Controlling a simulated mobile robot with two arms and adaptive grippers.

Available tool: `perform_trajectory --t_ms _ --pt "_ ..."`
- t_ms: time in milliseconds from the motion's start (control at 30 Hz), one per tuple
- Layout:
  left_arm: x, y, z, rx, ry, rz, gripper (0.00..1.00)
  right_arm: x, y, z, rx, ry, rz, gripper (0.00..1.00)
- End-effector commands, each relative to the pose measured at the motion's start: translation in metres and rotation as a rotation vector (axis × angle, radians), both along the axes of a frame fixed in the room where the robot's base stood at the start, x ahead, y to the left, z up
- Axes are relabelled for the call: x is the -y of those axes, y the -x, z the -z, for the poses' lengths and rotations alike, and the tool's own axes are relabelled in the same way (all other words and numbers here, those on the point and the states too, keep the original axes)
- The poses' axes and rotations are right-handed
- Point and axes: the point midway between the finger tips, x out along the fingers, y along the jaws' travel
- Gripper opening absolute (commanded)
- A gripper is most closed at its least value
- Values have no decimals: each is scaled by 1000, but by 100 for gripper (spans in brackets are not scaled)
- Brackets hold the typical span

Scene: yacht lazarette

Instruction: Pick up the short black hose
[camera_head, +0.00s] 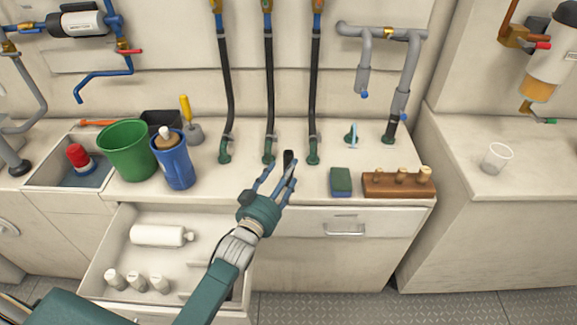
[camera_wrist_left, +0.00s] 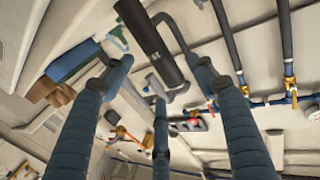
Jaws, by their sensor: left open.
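The short black hose (camera_head: 288,158) stands out as a small dark piece at my left gripper's fingertips, near the counter's front edge. In the left wrist view the hose (camera_wrist_left: 152,45) is a thick black cylinder with pale lettering, lying tilted between the spread fingers. My left gripper (camera_head: 281,172) is open, with its blue fingers around the hose's near end. It also shows in the left wrist view (camera_wrist_left: 163,72). I cannot tell whether any finger touches the hose. The fingers hide part of it in the head view. My right gripper is not in view.
Long black hoses (camera_head: 270,90) rise behind the gripper from green fittings. A green bucket (camera_head: 127,150) and blue cup (camera_head: 174,163) stand left. A sponge (camera_head: 341,181) and wooden plug block (camera_head: 397,186) sit right. An open drawer (camera_head: 190,220) holds white bottles below my arm.

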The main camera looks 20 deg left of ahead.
Motion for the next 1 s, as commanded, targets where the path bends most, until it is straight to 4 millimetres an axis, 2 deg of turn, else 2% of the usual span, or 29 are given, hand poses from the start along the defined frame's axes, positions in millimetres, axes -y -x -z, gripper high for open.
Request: perform_trajectory --t_ms 167,333,633,900,1000 --pt "3 -25 -4 2 0 0 57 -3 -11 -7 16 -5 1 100" --pt "5 -46 -3 2 0 0 57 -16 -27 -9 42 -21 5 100" --pt "6 -51 -2 1 0 1 57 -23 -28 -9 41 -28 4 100" --pt "6 -51 -2 0 0 0 4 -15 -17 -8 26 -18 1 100" --pt "6 -51 -2 1 0 0 0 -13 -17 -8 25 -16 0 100"
